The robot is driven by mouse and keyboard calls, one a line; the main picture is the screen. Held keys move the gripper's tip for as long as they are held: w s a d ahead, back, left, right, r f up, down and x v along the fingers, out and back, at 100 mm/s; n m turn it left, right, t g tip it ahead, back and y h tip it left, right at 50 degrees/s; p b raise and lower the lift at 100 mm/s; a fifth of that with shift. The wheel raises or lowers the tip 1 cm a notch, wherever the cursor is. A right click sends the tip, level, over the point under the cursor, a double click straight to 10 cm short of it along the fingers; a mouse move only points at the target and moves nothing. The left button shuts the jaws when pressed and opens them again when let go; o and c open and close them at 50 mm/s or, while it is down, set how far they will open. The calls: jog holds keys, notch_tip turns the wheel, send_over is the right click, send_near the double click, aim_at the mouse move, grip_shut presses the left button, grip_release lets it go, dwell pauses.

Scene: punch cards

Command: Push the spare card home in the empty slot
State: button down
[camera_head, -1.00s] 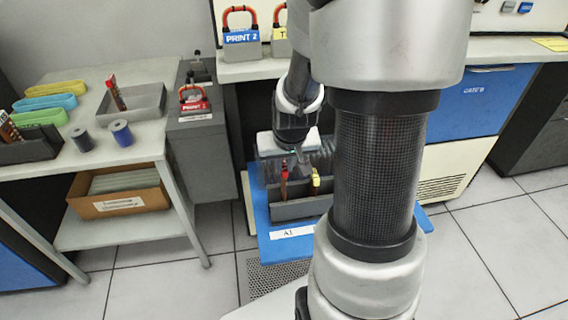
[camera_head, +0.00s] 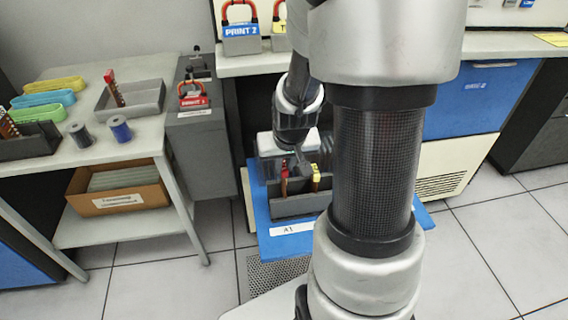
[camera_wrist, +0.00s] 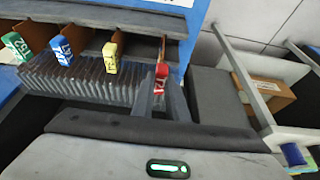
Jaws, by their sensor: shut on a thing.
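A card with a red top (camera_wrist: 161,74) is between the two fingers of my gripper (camera_wrist: 163,95) in the wrist view. My gripper is shut on it. In the head view the red-topped card (camera_head: 284,180) stands in the grey slotted rack (camera_head: 300,208), at its left side, below my gripper (camera_head: 300,165). I cannot tell how deep it sits. A yellow-topped card (camera_head: 316,178) stands to its right; in the wrist view the yellow card (camera_wrist: 111,56), a blue card (camera_wrist: 62,50) and a green card (camera_wrist: 15,46) stand in a row. My arm hides the rack's right part.
The rack stands on a blue drawer (camera_head: 292,246) marked A1. Ribbed grey-clear plates (camera_wrist: 80,82) lie close beside the cards. A side table (camera_head: 140,152) at the left holds a grey tray (camera_head: 148,98) and spools. Open floor lies in front.

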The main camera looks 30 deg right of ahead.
aim_at(283, 182)
jog(key=shift+f, duration=1.85)
dwell(0.6)
jog(key=c, duration=1.7)
grip_release()
jog(key=shift+o, duration=0.2)
